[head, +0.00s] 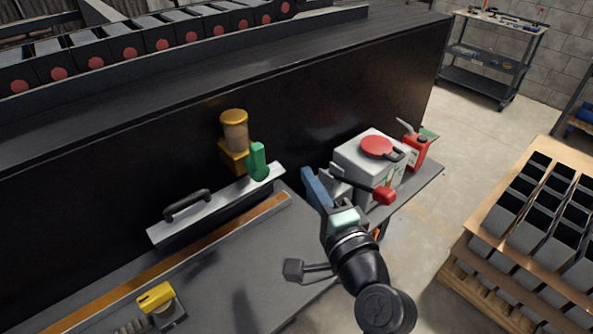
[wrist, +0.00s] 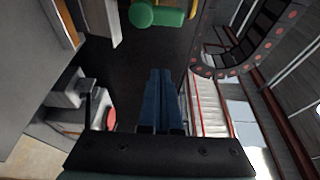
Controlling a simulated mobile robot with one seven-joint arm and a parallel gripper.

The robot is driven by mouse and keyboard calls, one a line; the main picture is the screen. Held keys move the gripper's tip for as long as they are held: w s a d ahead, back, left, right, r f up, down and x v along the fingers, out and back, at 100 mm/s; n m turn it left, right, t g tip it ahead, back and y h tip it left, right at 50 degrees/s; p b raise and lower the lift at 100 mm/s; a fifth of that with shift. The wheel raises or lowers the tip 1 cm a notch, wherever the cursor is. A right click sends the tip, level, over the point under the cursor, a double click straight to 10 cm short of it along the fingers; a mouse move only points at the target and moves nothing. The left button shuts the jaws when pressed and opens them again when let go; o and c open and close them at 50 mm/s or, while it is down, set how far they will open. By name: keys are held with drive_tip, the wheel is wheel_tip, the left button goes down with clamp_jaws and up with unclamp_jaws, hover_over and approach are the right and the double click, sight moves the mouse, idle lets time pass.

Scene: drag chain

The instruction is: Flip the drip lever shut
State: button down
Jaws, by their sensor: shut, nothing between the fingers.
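The green drip lever (head: 258,162) stands roughly upright beside the amber oiler (head: 235,132) on the dark wall panel. It also shows at the top of the wrist view (wrist: 155,14), where a bit of yellow is beside it. My gripper (head: 308,173) has blue fingers and is to the right of the lever, apart from it. In the wrist view the fingers (wrist: 161,72) lie together with nothing between them, and their tips point toward the dark panel. The lever's pivot is not clear.
A grey box (head: 352,152) with a red lid and a red-knobbed lever (head: 384,195) stands close right of my gripper. A red can (head: 415,152) is behind it. A metal cover (head: 215,207) with a black handle lies below the oiler. A yellow block (head: 155,297) sits at front left.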

sight(254, 159)
drive_tip(key=p+x, duration=0.2)
drive_tip(key=x, duration=0.7)
drive_tip(key=s+a+p, duration=0.2)
drive_tip(key=a, duration=0.1)
drive_tip(key=shift+s+a, duration=0.15)
drive_tip(key=shift+s, duration=0.15)
drive_tip(key=shift+b, duration=0.35)
